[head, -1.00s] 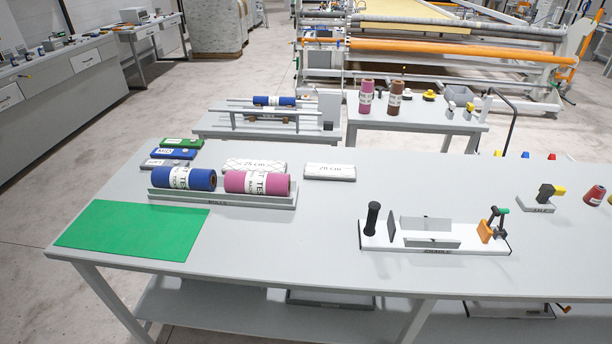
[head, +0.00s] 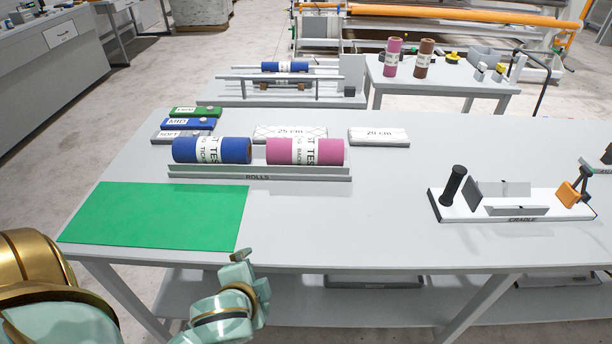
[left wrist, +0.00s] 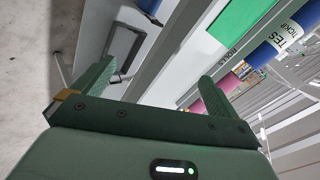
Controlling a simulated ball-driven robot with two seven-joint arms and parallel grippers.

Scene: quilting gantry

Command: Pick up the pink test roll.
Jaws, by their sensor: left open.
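The pink test roll (head: 285,151) lies on its side in the right half of the grey rolls tray (head: 200,174), with a white label around it. A blue roll (head: 235,150) lies beside it on the left. My left gripper (head: 243,257) is low at the table's front edge, in front of the tray and apart from the roll. In the left wrist view my gripper (left wrist: 158,72) is open with nothing between its fingers. The pink roll (left wrist: 211,97) shows there partly behind the right finger. My right gripper is not in view.
A green mat (head: 160,215) lies at the table's front left. Labelled blocks and white pads (head: 379,136) lie behind the tray. A white cradle (head: 470,210) stands at the right. Another pink roll (head: 393,58) and a brown roll (head: 424,60) stand upright on a rear table.

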